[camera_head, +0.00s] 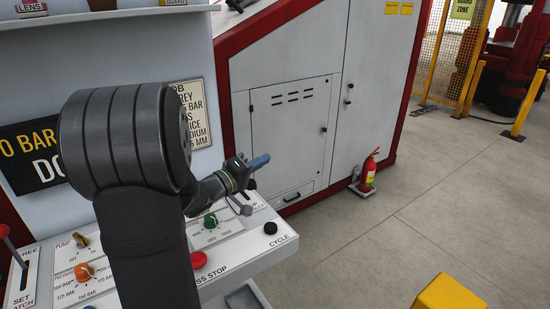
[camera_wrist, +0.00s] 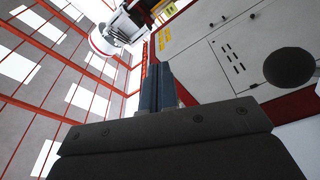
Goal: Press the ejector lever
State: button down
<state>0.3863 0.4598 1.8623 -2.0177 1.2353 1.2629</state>
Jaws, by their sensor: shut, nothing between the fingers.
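My gripper (camera_head: 260,161) is shut and empty, its blue fingertips together above the right part of the control panel. The fingers also show in the wrist view (camera_wrist: 158,88). A small grey ball-ended lever (camera_head: 246,210) shows just below my gripper, by a partly hidden label; I take it for the ejector lever. My wrist hides its upper part, and I cannot tell whether anything touches it. A dark round knob (camera_wrist: 290,67) is close at the right of the wrist view, apart from the fingers; I cannot tell if it is this lever's.
The panel holds a green knob (camera_head: 210,221), a red stop button (camera_head: 198,260), a black cycle button (camera_head: 270,228) and an orange knob (camera_head: 84,273). A red-topped lever (camera_head: 4,232) is at far left. The cabinet (camera_head: 290,125) stands behind; open floor lies right.

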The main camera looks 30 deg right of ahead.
jog(key=s+r, duration=0.1)
jog(key=s+d+r, duration=0.1)
jog(key=s+d, duration=0.1)
jog(key=s, duration=0.1)
jog(key=shift+s+r, duration=0.1)
jog(key=shift+r, duration=0.3)
jog(key=w+a+f, duration=0.1)
jog(key=w+f, duration=0.1)
jog(key=w, duration=0.1)
jog(key=w+a+f, duration=0.2)
jog(key=w, duration=0.1)
jog(key=w+a+f, duration=0.1)
jog(key=w+f, duration=0.1)
jog(key=w, duration=0.1)
jog(key=shift+w+a, duration=0.1)
jog(key=shift+a, duration=0.1)
jog(key=w+f, duration=0.2)
jog(key=w, duration=0.6)
jog(key=shift+w+a+f, duration=0.15)
jog(key=shift+a+f, duration=0.15)
jog(key=shift+f, duration=0.05)
